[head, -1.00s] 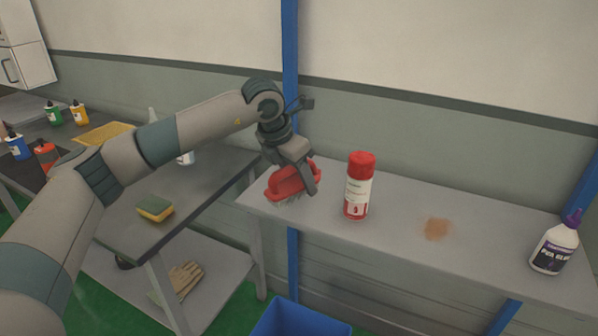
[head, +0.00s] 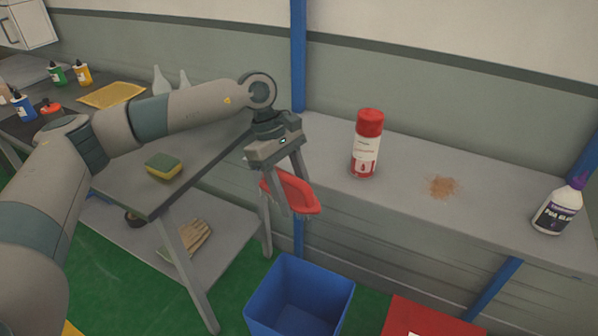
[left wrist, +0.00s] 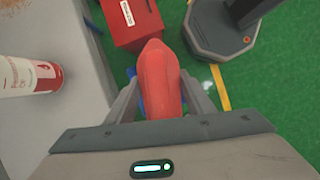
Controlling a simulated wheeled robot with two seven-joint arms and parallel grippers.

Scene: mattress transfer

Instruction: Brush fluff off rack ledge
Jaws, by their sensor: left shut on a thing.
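My left gripper (head: 291,196) is shut on a red brush (head: 298,193), in front of the ledge's left end. The rack ledge (head: 400,165) runs along the wall. A brown patch of fluff (head: 442,187) lies on it, well to the right of the brush. The fluff (left wrist: 12,16) also shows at the upper left corner of the left wrist view. My right gripper is not in view.
A red and white spray can (head: 366,145) stands on the ledge between brush and fluff. A glue bottle (head: 558,208) stands at the right. A blue bin (head: 300,290) and a red box (head: 428,318) are below. A sponge (head: 163,166) lies on the left table.

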